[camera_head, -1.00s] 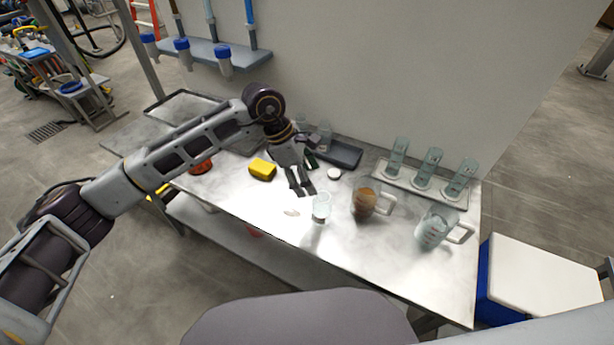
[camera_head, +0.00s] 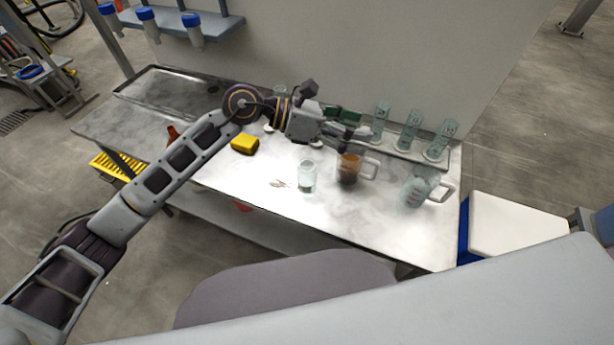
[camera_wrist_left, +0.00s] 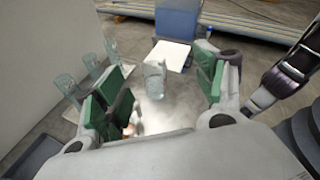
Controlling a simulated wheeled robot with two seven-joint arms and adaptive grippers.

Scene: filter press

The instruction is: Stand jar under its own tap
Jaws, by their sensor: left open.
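A small clear glass jar (camera_head: 307,178) stands upright near the front middle of the table. Three tall clear glass vessels (camera_head: 409,132) stand in a row on a tray at the back right. Three blue-topped fittings (camera_head: 146,18), which look like taps, hang along a grey-blue rail at the upper left. My left gripper (camera_head: 362,134) is open and empty, pointing right above the back of the table, behind the jar and the brown jug. In the left wrist view its green-padded fingers (camera_wrist_left: 160,88) are wide apart. My right gripper is not in view.
A jug with brown contents (camera_head: 349,170) and a clear jug (camera_head: 417,188) stand right of the jar. The clear jug also shows in the wrist view (camera_wrist_left: 154,76). A yellow sponge-like block (camera_head: 245,144) lies left. A shallow metal tray (camera_head: 140,92) lies below the rail.

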